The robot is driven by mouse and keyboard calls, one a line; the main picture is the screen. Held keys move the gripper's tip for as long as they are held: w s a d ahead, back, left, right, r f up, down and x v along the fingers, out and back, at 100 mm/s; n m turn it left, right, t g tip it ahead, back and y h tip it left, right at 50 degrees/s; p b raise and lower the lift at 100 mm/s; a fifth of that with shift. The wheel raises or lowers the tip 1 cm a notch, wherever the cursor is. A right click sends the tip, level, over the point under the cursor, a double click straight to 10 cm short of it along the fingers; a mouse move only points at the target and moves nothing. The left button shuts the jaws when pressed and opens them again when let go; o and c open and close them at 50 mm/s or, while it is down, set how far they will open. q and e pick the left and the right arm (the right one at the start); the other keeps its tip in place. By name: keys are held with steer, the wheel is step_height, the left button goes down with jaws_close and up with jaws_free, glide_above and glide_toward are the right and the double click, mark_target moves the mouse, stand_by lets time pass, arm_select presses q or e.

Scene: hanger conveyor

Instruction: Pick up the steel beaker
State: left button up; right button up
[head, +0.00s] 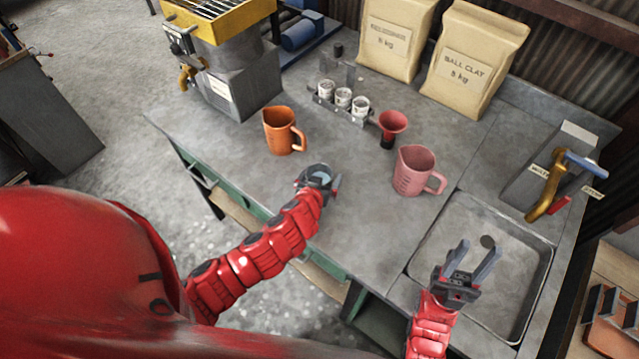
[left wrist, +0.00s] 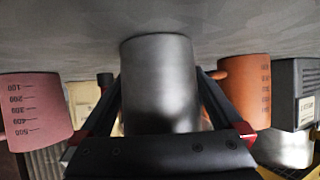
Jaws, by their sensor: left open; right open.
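The steel beaker (head: 318,177) stands at the front edge area of the grey bench, mostly hidden by my left gripper in the head view. In the left wrist view the beaker (left wrist: 159,85) is a plain grey cylinder, its base against the bench top, in a picture that is upside down. My left gripper (head: 319,184) is open, with one finger on each side of the beaker. I cannot tell whether the fingers touch it. My right gripper (head: 478,250) is open and empty above the sink.
An orange jug (head: 279,132) stands left of the beaker and a pink jug (head: 412,171) to its right. Behind are a red funnel (head: 393,122), a rack of small white jars (head: 343,98) and clay bags (head: 476,58). The sink (head: 520,232) is at right.

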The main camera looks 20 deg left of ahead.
arm_select(q)
steer(key=c, duration=1.4)
